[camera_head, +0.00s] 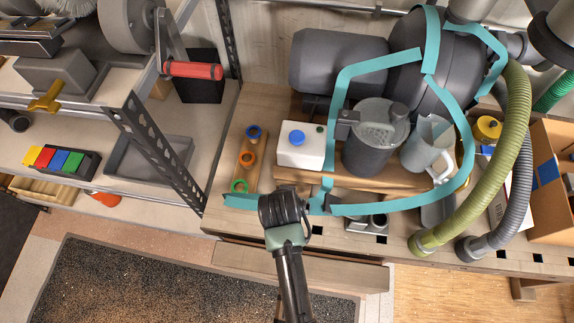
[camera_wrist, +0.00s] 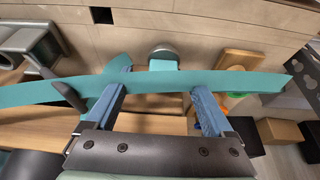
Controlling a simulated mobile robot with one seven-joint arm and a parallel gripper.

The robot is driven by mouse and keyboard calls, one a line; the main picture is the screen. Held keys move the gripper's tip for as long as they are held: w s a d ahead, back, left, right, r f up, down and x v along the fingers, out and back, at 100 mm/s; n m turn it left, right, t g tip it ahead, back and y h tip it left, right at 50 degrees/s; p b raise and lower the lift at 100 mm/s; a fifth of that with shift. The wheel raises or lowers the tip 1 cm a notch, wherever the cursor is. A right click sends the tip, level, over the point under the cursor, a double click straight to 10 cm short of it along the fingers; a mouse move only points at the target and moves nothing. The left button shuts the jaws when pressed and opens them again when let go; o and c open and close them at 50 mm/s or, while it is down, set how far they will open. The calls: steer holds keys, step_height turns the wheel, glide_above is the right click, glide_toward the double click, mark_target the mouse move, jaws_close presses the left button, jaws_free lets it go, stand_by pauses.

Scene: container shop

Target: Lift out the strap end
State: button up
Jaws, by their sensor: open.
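A teal strap (camera_head: 390,209) loops over the grey machine and small items on the bench. Its loose end (camera_head: 240,201) extends left along the bench's front edge in the head view. My gripper (camera_head: 284,205) is at the front edge, over the strap near this end. In the wrist view my gripper (camera_wrist: 160,84) has its blue fingers apart, with the strap crossing at their tips. I cannot tell if the fingers touch it. The gripper hides part of the strap in the head view.
A grey lidded canister (camera_head: 368,160), a white container with a blue cap (camera_head: 312,154) and a pale jug (camera_head: 424,150) stand behind the strap. A wooden strip with coloured rings (camera_head: 249,160) is at left. A shelf post (camera_head: 158,150) and hoses (camera_head: 508,160) flank the bench.

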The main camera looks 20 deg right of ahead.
steer(key=shift+w+x, duration=0.15)
steer(key=shift+x, duration=1.05)
steer(key=shift+w+x, duration=0.1)
steer(key=shift+x, duration=1.1)
steer(key=shift+a+r, duration=0.1)
jaws_close()
